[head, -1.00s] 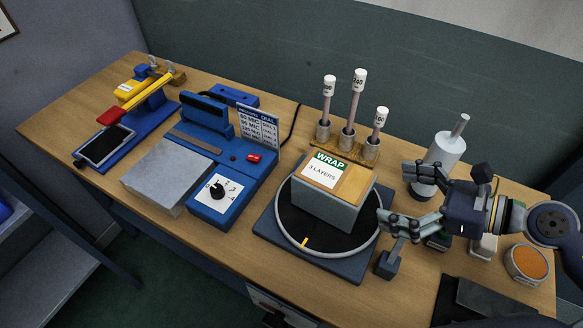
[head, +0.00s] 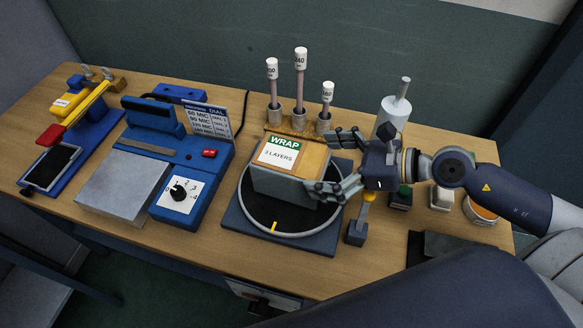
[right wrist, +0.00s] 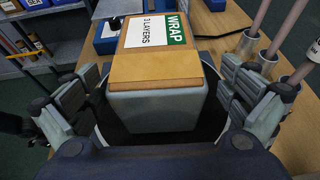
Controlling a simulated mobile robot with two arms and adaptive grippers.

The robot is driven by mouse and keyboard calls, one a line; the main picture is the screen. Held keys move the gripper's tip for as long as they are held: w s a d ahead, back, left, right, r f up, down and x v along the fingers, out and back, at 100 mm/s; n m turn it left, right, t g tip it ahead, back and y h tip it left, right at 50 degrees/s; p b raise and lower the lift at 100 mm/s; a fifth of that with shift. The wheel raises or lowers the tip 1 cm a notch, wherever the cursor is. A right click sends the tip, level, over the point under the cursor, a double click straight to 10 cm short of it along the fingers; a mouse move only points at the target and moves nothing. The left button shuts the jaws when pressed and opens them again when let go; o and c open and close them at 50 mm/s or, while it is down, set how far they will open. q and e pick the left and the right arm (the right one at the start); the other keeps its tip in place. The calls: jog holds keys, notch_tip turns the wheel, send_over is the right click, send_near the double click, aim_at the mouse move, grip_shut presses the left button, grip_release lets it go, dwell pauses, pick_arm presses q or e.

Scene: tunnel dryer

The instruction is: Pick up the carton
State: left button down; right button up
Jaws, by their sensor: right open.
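The carton (head: 290,182) is a grey-green box with a brown top and a white and green label reading "WRAP 3 LAYERS". It stands on a black round turntable (head: 262,214) with a pale rim. It also fills the middle of the right wrist view (right wrist: 157,112). My right gripper (head: 322,163) is open at the carton's right end. In the right wrist view my fingers (right wrist: 160,88) stand on either side of the carton, with gaps showing near its front face. My left gripper is not in view.
Behind the turntable, several white-capped rods (head: 300,80) stand in metal cups. A blue sealer (head: 190,165) with a dial is to the left. A white bottle-like dispenser (head: 391,122) stands behind my right gripper. A small dark block (head: 356,233) with a yellow-topped post is close by.

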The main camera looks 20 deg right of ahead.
aim_at(298, 162)
jog(key=shift+w+a+p, duration=0.25)
jog(key=shift+a+p, duration=0.1)
jog(key=p+x, duration=0.1)
jog(key=x, duration=0.2)
jog(key=shift+w+a+p, duration=0.1)
jog(key=shift+a+p, duration=0.25)
jog(key=shift+p, duration=0.05)
jog(key=shift+w+a+f, duration=0.15)
jog(key=shift+a+f, duration=0.1)
jog(key=c, duration=1.6)
jog(key=shift+r, duration=0.15)
jog(key=c, duration=0.4)
